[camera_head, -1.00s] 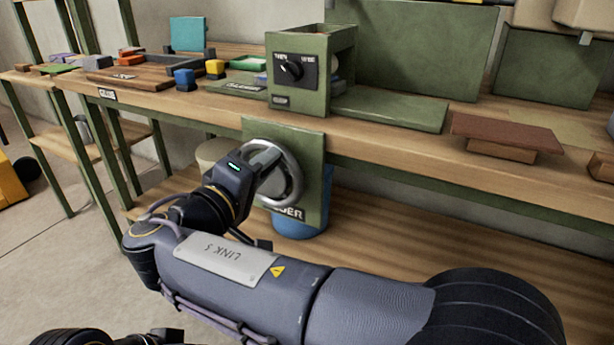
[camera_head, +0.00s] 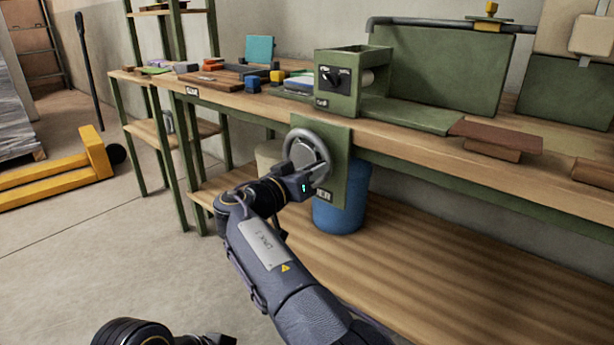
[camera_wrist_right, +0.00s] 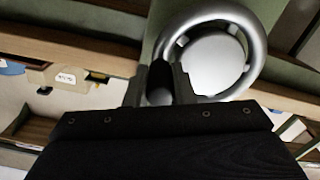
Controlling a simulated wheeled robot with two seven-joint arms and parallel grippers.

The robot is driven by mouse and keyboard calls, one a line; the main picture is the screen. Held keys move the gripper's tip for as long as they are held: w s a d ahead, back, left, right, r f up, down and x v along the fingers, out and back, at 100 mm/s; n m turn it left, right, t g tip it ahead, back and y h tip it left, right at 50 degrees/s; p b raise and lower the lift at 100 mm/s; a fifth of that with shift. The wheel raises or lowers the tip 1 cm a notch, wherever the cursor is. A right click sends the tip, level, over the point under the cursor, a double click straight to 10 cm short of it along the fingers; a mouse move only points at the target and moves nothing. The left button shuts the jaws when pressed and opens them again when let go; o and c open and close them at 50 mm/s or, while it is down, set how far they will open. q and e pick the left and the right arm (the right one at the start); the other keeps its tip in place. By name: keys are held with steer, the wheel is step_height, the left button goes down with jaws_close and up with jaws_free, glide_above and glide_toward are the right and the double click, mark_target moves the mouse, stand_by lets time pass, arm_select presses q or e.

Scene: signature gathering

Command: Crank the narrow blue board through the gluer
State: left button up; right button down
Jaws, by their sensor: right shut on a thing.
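The green gluer (camera_head: 338,95) stands on the workbench, with a dial on its front. Its silver crank wheel (camera_head: 318,138) is on the green panel below the bench edge. My right gripper (camera_head: 312,178) is at the lower part of the wheel. In the wrist view, its fingers (camera_wrist_right: 160,84) are shut on a dark handle beside the wheel rim (camera_wrist_right: 255,45). A thin blue and white piece (camera_head: 298,83) lies at the gluer's left side; I cannot tell if it is the narrow blue board. A dark part of my left arm shows at the bottom; its jaws are unclear.
A blue bin (camera_head: 342,205) stands behind the panel. Blue and yellow blocks (camera_head: 276,76) sit left of the gluer, near a wooden tray (camera_head: 215,82). A green outfeed plate (camera_head: 415,115) and a brown board (camera_head: 495,135) lie to the right. A yellow pallet jack (camera_head: 60,180) is at left.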

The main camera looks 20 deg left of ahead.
arm_select(q)
steer(key=shift+s+f+b, duration=0.45)
steer(key=shift+f+b, duration=0.15)
steer(key=shift+f, duration=0.2)
arm_select(e)
steer(key=shift+f+m, duration=0.5)
steer(key=shift+m, duration=0.4)
steer(key=c, duration=1.2)
jaws_free()
steer(key=shift+c, duration=0.2)
arm_select(q)
steer(key=shift+r+p, duration=0.3)
arm_select(e)
steer(key=v, duration=0.7)
steer(key=shift+s, duration=0.35)
steer(key=shift+a, duration=0.1)
